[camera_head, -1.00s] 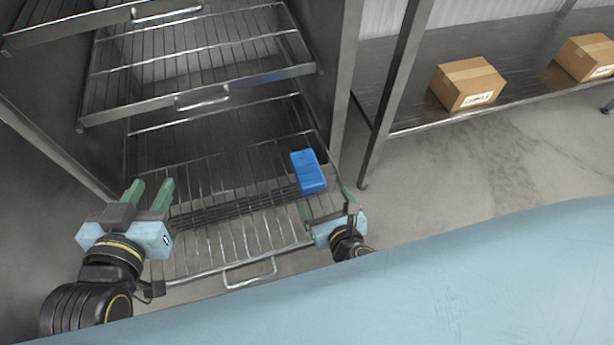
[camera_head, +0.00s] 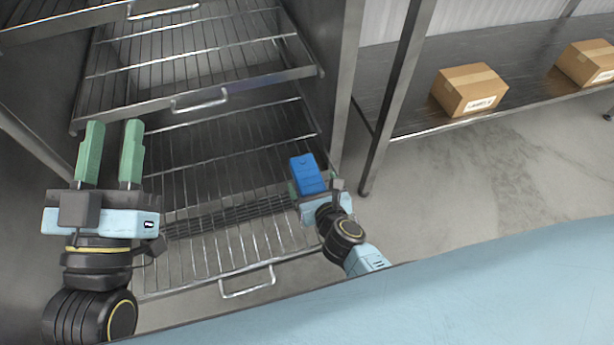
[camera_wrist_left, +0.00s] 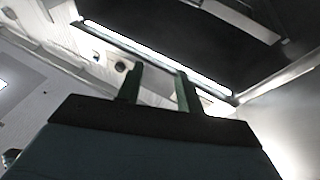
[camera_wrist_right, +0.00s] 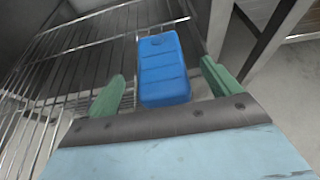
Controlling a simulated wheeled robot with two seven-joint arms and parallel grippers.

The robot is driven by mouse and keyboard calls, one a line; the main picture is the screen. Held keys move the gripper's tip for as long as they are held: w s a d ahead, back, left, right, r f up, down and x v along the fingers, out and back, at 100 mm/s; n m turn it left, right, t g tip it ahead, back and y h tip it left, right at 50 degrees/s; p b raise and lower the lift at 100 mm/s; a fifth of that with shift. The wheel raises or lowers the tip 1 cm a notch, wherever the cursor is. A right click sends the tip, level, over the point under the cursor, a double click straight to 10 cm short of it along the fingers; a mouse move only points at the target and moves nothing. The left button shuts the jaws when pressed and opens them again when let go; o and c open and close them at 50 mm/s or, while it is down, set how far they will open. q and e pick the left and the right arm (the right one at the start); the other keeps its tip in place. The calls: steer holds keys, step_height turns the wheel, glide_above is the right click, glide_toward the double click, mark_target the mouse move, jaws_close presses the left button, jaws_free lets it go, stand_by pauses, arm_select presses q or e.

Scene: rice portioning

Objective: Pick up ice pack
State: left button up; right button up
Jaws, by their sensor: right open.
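The blue ice pack (camera_head: 307,174) lies on the lowest pulled-out wire shelf (camera_head: 200,262), near its right side. My right gripper (camera_head: 308,186) is at the ice pack's near end. In the right wrist view the ice pack (camera_wrist_right: 163,68) sits between the two open green fingers (camera_wrist_right: 163,88), with a gap on each side. My left gripper (camera_head: 110,150) is raised at the left, open and empty. In the left wrist view its green fingers (camera_wrist_left: 158,85) stand apart with nothing between them.
More wire shelves with handles (camera_head: 200,100) stick out above in the steel rack. A steel post (camera_head: 400,90) stands right of the rack. Cardboard boxes (camera_head: 470,90) sit on a low steel shelf at the right. The floor (camera_head: 500,170) there is clear.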

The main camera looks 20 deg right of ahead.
mark_target(308, 176)
steer(key=b+x, duration=0.1)
steer(key=x, duration=0.2)
steer(key=shift+s+f+b, duration=0.1)
steer(key=shift+f+b, duration=0.05)
steer(key=shift+b, duration=0.2)
steer(key=shift+w+f, duration=0.2)
steer(key=shift+w, duration=0.5)
arm_select(q)
steer(key=r+t, duration=0.1)
steer(key=s+r+t, duration=0.1)
steer(key=s+r+t+h, duration=0.1)
steer(key=t, duration=0.1)
steer(key=shift+s+a, duration=0.25)
arm_select(e)
steer(key=shift+c, duration=0.3)
steer(key=shift+a, duration=0.1)
steer(key=c, duration=1.2)
